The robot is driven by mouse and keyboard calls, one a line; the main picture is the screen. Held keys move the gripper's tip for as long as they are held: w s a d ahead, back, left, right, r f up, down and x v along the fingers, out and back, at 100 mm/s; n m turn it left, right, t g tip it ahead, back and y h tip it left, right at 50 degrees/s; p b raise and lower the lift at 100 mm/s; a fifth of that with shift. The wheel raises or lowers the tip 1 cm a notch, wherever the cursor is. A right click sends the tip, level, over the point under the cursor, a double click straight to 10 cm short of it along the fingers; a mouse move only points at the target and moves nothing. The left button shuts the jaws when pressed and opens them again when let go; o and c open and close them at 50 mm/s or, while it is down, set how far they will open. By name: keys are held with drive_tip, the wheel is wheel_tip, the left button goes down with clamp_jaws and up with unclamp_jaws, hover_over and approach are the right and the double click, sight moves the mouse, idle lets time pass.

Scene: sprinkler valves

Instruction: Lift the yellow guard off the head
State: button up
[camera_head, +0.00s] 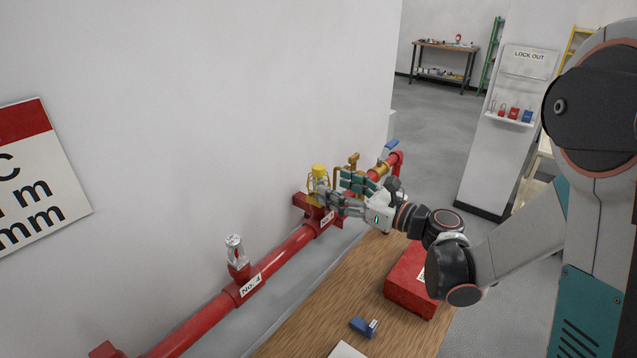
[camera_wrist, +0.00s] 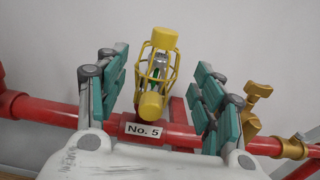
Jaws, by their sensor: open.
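The yellow guard (camera_wrist: 163,40) is a wire cage with a solid yellow cap, set over the sprinkler head (camera_wrist: 156,68) on the red pipe. A yellow knob shows low on its near side. It also shows in the head view as the yellow guard (camera_head: 319,170), upright on the pipe by the wall. My gripper (camera_wrist: 160,85) is open, with its green-padded fingers on either side of the guard and gaps on both sides. In the head view my gripper (camera_head: 345,190) partly overlaps the guard's lower part. A "No. 5" label (camera_wrist: 143,129) is on the pipe below.
A bare sprinkler head (camera_head: 235,250) stands on the same red pipe at "No. 4". Brass valve fittings (camera_wrist: 256,100) are close to the right finger. A wooden bench (camera_head: 335,300) carries a red box (camera_head: 408,285) and a small blue block (camera_head: 362,327).

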sight(326, 184)
drive_tip(key=shift+p+x, duration=0.35)
drive_tip(key=shift+x, duration=2.75)
drive_tip(key=shift+s, duration=0.1)
drive_tip(key=c, duration=1.4)
